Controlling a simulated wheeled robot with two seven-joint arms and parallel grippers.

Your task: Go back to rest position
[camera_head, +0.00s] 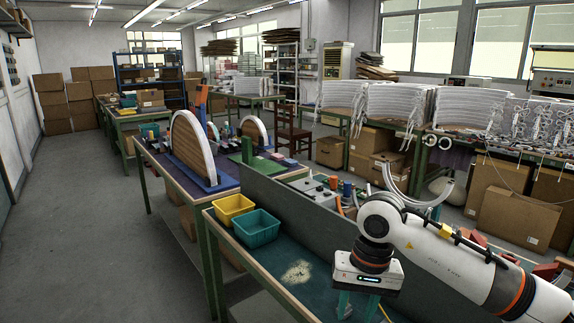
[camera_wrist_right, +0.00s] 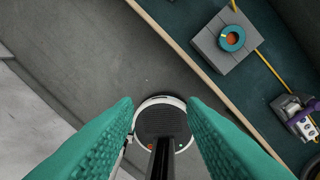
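My right gripper (camera_head: 358,304) hangs downward at the near side of the workbench in the head view, its lower end cut off by the frame edge. Its two teal fingers also show in the right wrist view (camera_wrist_right: 160,108), spread apart with nothing between them. Below them the wrist view shows grey floor and a round part that looks like my own base. My left gripper is in neither view.
The green bench top (camera_head: 284,262) carries a yellow bin (camera_head: 230,207) and a teal bin (camera_head: 256,231) beside a grey partition (camera_head: 300,226). In the wrist view, a grey block (camera_wrist_right: 212,58) with a teal ring and a grey-purple device (camera_wrist_right: 294,113) lie right. Floor at left is clear.

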